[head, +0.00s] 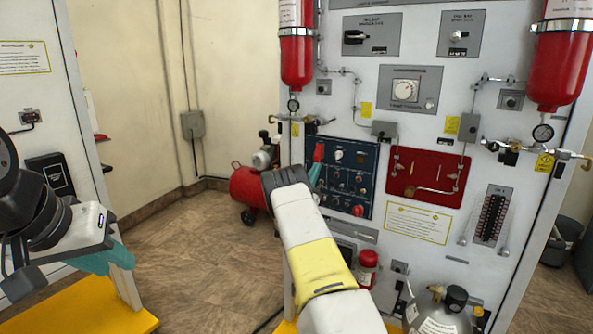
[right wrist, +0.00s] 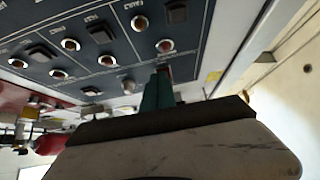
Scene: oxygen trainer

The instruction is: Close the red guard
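The red guard (head: 319,152) stands raised at the upper left edge of the dark blue switch panel (head: 365,178). My right gripper's teal fingers (head: 315,174) are right below it, partly hidden behind my white forearm. In the right wrist view the teal fingers (right wrist: 158,92) appear together, with a small red piece (right wrist: 164,70), likely the guard, at their tips. I cannot tell whether they touch it. My left gripper (head: 118,254) is far to the left, away from the panel; its finger gap is unclear.
A maroon panel (head: 425,190) with fittings is right of the switch panel. Red cylinders (head: 297,60) (head: 563,68) hang on the white board. A red compressor (head: 249,187) stands on the floor behind. A grey cylinder (head: 438,314) and red bottle (head: 367,268) are low in front.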

